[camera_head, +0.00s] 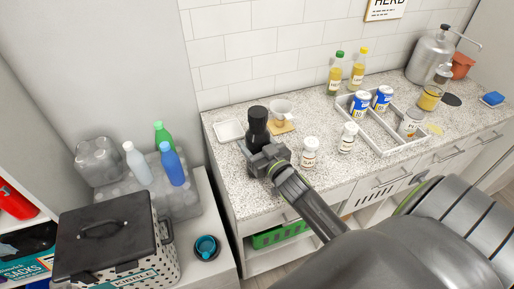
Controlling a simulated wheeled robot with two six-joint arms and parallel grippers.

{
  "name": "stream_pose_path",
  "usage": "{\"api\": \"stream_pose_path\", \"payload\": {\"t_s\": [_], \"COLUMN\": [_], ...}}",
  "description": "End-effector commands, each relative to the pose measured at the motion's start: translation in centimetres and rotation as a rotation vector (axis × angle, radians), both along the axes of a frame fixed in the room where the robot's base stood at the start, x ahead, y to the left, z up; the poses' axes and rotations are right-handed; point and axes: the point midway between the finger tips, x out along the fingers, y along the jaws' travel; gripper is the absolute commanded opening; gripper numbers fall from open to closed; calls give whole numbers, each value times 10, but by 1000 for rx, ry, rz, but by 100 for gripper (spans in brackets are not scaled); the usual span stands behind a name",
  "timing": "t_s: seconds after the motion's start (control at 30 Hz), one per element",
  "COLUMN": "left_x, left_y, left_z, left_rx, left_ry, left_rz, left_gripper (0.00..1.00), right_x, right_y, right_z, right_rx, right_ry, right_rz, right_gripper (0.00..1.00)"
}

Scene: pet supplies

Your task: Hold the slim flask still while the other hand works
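The slim flask (258,125) is black with a rounded cap and stands upright near the left part of the speckled counter (232,187). My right gripper (264,155), on the arm coming in from the lower right, is at the flask's lower body and appears shut on it. The gripper hides the flask's base, so I cannot tell whether it touches the counter. My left gripper is not in view.
A white dish (230,131) and a cup (281,110) on a coaster stand close behind the flask. White-capped jars (309,152) stand to its right. A divided tray (385,138) holds cans. A lidded bin (105,232) and bottles (172,166) are at left.

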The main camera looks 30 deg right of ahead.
Motion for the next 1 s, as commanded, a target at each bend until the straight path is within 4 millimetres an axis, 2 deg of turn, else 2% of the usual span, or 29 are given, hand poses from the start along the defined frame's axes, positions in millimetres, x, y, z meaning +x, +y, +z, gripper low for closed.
{"api": "stream_pose_path", "payload": {"t_s": [0.13,0.27,0.6,0.77,1.0], "left_x": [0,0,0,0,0], "left_y": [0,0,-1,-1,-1], "left_z": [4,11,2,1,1], "left_rx": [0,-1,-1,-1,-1], "left_ry": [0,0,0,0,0], "left_rz": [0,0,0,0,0], "left_gripper": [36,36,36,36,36], "right_x": [0,0,0,0,0], "right_y": [0,0,0,0,0], "right_z": [11,34,88,100,101], "right_rx": [0,-2,-2,-1,-1], "right_ry": [-5,-7,-7,-5,-3], "right_rz": [1,2,1,0,-1], "right_gripper": [26,26,26,26,26]}}
